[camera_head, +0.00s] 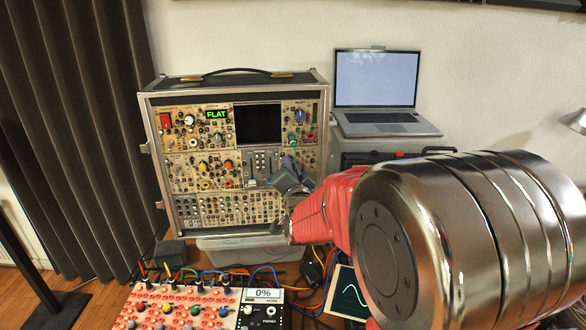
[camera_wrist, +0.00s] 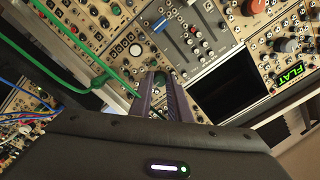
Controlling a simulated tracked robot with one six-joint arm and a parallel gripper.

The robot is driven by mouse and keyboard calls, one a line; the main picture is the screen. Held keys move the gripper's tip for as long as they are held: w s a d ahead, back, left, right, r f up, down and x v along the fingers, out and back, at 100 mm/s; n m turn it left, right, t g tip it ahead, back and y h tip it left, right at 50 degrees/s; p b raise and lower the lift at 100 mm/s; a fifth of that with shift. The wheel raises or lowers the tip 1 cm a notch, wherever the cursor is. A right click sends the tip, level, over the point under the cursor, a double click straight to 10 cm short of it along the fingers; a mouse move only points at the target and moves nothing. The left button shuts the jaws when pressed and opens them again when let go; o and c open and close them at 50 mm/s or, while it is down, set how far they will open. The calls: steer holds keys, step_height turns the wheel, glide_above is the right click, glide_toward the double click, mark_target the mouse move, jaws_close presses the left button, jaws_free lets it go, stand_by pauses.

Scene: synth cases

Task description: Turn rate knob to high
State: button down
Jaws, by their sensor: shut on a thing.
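The synthesizer case (camera_head: 152,150) stands upright against the wall, its panels full of small knobs and jacks. My gripper (camera_head: 286,160) is at the right part of its panels, beside a green cable (camera_head: 292,143). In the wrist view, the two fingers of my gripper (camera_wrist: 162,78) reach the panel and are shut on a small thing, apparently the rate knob. The fingers mostly hide that knob, so its pointer and setting cannot be read. Labels are too small to read.
A green cable (camera_wrist: 78,55) crosses the panel close to the fingers. A laptop (camera_head: 378,80) stands at the right. In front are a red panel with knobs and cables (camera_head: 180,299), a box reading 0% (camera_head: 263,294) and a tablet (camera_head: 347,291). Dark curtains hang at left.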

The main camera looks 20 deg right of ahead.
steer(key=m, duration=0.9)
steer(key=shift+s+d+r, duration=0.1)
steer(key=shift+d, duration=0.25)
steer(key=shift+m, duration=0.3)
steer(key=shift+y, duration=0.3)
steer(key=c, duration=1.7)
jaws_free()
steer(key=shift+o, duration=0.2)
steer(key=shift+a, duration=0.1)
steer(key=shift+s, duration=0.1)
